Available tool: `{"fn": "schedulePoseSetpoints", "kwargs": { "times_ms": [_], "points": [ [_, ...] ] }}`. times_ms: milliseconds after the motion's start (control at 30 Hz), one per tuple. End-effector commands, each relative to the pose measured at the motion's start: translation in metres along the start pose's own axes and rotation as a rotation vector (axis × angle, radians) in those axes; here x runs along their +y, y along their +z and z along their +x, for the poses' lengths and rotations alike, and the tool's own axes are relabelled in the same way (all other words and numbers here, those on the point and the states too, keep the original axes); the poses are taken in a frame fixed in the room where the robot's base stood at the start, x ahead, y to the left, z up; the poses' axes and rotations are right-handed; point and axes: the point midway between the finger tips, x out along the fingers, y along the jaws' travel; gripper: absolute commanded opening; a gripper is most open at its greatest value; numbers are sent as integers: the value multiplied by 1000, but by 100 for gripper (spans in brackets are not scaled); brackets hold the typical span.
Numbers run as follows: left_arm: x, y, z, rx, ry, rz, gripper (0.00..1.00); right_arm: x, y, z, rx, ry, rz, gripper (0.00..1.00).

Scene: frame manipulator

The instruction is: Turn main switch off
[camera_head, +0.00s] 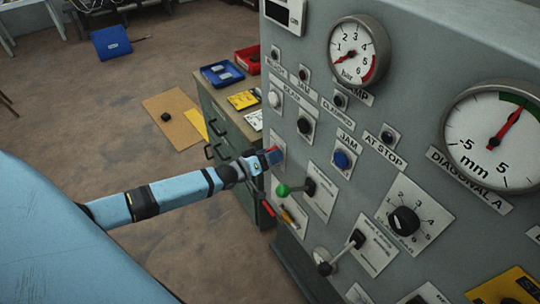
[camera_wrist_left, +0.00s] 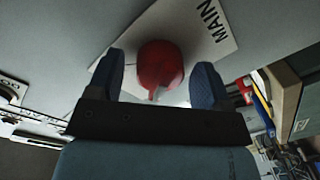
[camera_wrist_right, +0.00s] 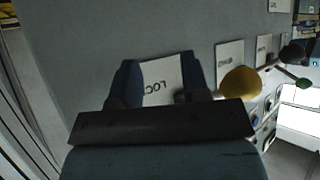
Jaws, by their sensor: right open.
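The main switch is a red knob (camera_wrist_left: 160,66) on a white plate (camera_wrist_left: 215,25) marked "MAIN" in the left wrist view. My left gripper (camera_wrist_left: 158,85) is open, with one blue finger on each side of the knob; I cannot tell whether the fingers touch it. In the head view my left gripper (camera_head: 262,160) is at the left part of the grey panel (camera_head: 320,110), with a bit of red at its tip. My right gripper (camera_wrist_right: 160,80) is open and empty in front of a plate reading "LOC" (camera_wrist_right: 162,80).
Near my left gripper are a green-knobbed lever (camera_head: 284,190), a blue button (camera_head: 342,159) and a black lever (camera_head: 340,254). A yellow knob (camera_wrist_right: 240,82) is beside my right gripper. A workbench (camera_head: 232,120) with trays stands behind the panel's left edge.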

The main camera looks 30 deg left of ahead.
Motion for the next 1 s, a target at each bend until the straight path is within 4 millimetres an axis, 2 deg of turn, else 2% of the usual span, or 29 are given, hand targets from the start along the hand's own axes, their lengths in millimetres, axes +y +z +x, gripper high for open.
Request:
{"fn": "schedulePoseSetpoints", "kwargs": {
  "times_ms": [133,267,700,900,1000],
  "points": [
    [0,1,-2,-1,0,0,73,0,0,0,0,0,0,43],
    [-1,2,-14,-2,-1,0,73,0,2,1,0,0,0,43],
    [-1,2,-103,-3,-1,0,73,-2,12,7,-5,-6,2,43],
    [-1,1,-129,-2,-2,0,73,-3,12,9,-4,-9,1,43],
    [0,1,-135,-1,0,-1,73,-3,12,9,-3,-9,0,43]
  ]
}}
